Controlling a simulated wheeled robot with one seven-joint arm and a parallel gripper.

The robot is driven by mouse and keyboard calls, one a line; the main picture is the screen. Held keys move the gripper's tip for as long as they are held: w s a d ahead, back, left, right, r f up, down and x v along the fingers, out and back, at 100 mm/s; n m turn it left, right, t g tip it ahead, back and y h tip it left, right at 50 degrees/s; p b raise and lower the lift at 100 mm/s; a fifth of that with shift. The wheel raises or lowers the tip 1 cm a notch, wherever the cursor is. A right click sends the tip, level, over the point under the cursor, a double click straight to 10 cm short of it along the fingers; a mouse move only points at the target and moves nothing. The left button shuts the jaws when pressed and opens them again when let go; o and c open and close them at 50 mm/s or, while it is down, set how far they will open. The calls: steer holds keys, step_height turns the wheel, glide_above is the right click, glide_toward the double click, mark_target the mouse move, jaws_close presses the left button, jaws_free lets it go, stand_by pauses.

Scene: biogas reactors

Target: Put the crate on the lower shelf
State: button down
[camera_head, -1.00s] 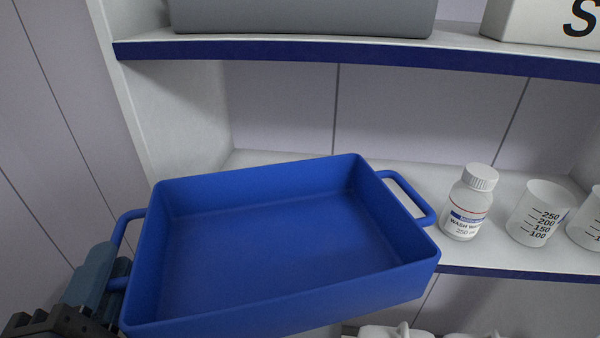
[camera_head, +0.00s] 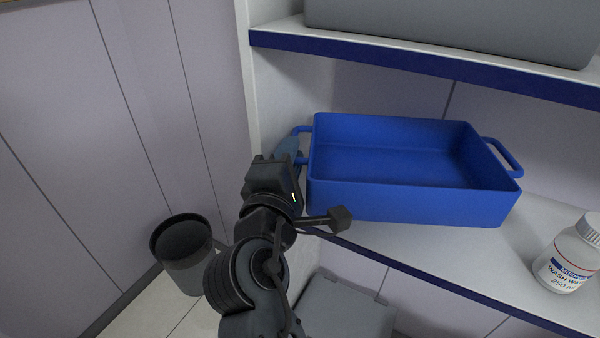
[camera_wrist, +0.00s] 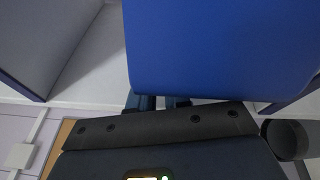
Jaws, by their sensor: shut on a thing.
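The blue crate (camera_head: 410,190) is an empty open tray with a handle at each end. In the head view it is over the left part of the lower shelf (camera_head: 480,262), and looks level. Whether its base touches the shelf is hard to tell. My gripper (camera_head: 290,152) is at the crate's left end, shut on its left handle. In the wrist view the crate's blue wall (camera_wrist: 220,50) fills the upper middle, with my fingers (camera_wrist: 158,101) just below it. The grip itself is partly hidden there.
A white wash bottle (camera_head: 568,255) stands on the lower shelf, right of the crate. A grey bin (camera_head: 460,30) sits on the upper shelf (camera_head: 400,60) above. A dark waste bin (camera_head: 185,258) is on the floor at left. A side panel (camera_head: 262,90) bounds the shelf's left end.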

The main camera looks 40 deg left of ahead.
steer(key=w+f, duration=0.2)
steer(key=shift+w+a, duration=0.35)
step_height(320, 180, down, 4)
steer(key=shift+f, duration=0.15)
steer(key=shift+w+f, duration=0.2)
steer(key=shift+f, duration=0.15)
steer(key=c, duration=1.1)
jaws_free()
steer(key=shift+s, duration=0.1)
steer(key=b+v, duration=0.2)
steer(key=v, duration=1)
